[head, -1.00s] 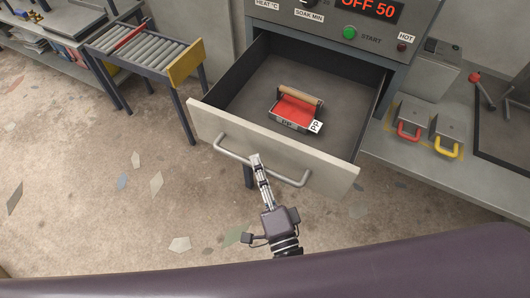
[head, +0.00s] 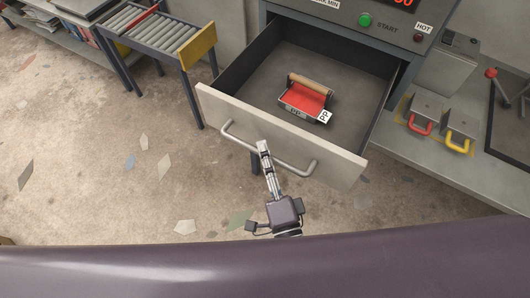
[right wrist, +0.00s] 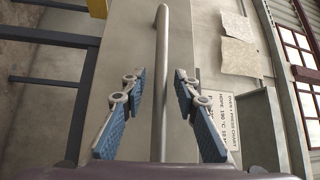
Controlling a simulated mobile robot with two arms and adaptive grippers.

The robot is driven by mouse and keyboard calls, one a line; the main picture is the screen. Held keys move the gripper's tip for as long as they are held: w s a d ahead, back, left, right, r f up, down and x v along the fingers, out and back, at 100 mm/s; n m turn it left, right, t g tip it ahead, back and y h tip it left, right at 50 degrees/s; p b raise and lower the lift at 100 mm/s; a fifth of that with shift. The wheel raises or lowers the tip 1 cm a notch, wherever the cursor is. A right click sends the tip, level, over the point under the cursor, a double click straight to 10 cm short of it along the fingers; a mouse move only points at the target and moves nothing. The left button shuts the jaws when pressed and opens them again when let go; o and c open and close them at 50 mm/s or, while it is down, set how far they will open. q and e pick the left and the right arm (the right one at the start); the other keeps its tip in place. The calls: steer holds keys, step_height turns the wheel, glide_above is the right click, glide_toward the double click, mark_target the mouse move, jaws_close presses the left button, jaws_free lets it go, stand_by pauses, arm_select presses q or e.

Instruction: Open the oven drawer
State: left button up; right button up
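The oven drawer (head: 290,140) stands pulled out, its pale front facing me and its inside in plain view. A grey bar handle (head: 296,165) runs across the front; it also shows in the right wrist view (right wrist: 161,35). My right gripper (head: 264,149) is at the middle of the handle. In the right wrist view my right gripper (right wrist: 157,88) has its blue-padded fingers apart, one on each side of the bar, with gaps visible. My left gripper is not in view.
A red press-like item with a wooden roller (head: 304,97) and a "PP" tag lies in the drawer. A roller conveyor (head: 160,35) stands at left. A bench with a red handle (head: 421,128) and a yellow handle (head: 457,144) is at right. The floor before the drawer is clear.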

steer(key=v, duration=1.1)
steer(key=shift+s, duration=0.4)
step_height(320, 180, down, 20)
steer(key=n+g+y, duration=0.1)
steer(key=n+g, duration=0.4)
steer(key=n, duration=0.3)
steer(key=s+d+f+n+g+h, duration=0.1)
steer(key=s+d+f+n+g, duration=0.2)
steer(key=f, duration=0.6)
steer(key=s+d+f+n+g+h, duration=0.1)
steer(key=s+d+f+g, duration=0.2)
steer(key=f, duration=0.5)
steer(key=s+d+f+n+g+h, duration=0.3)
steer(key=s+d+f+g, duration=0.4)
steer(key=s+d+f, duration=0.6)
steer(key=shift+s+f+n, duration=0.35)
steer(key=shift+s+n, duration=0.35)
steer(key=shift+s, duration=0.45)
steer(key=shift+a, duration=0.1)
